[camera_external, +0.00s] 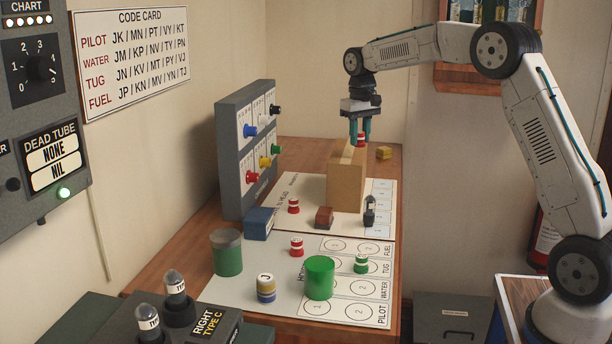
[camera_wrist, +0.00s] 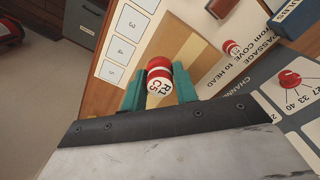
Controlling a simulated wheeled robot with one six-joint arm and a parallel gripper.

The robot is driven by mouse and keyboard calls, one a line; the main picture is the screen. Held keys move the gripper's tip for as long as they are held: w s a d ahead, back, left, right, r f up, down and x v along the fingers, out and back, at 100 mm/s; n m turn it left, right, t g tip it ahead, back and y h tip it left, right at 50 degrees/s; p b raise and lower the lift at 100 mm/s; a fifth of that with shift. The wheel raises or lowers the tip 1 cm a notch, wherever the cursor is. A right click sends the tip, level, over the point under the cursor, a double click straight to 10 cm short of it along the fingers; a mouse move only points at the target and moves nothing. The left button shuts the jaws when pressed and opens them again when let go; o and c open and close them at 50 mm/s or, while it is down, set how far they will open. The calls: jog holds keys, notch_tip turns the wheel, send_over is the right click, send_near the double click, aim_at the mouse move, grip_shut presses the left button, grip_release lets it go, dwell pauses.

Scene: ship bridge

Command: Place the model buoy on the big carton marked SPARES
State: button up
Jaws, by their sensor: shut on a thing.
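My gripper (camera_external: 360,134) is shut on a red and white model buoy (camera_external: 361,140). In the wrist view the buoy (camera_wrist: 159,80), lettered "R1 C5", sits between the teal fingertips (camera_wrist: 160,94). A tall tan carton (camera_external: 346,187) stands on the chart table directly below the gripper. Its top (camera_wrist: 192,58) with a pale tape strip shows behind the buoy in the wrist view. No SPARES mark is readable on the sides I see. I cannot tell whether the buoy touches the carton top.
Two more red and white buoys (camera_external: 293,206) (camera_external: 297,247), a red-brown block (camera_external: 324,216), a dark figure-like piece (camera_external: 370,211) and a blue box (camera_external: 260,223) stand around the carton. Green cylinders (camera_external: 319,278) are nearer. A grey switch panel (camera_external: 236,165) rises at left.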

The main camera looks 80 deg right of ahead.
jog(key=shift+w+d, duration=0.2)
jog(key=shift+w, duration=0.05)
jog(key=shift+f, duration=1.8)
jog(key=shift+f, duration=0.1)
jog(key=o, duration=0.9)
jog(key=shift+o, duration=0.2)
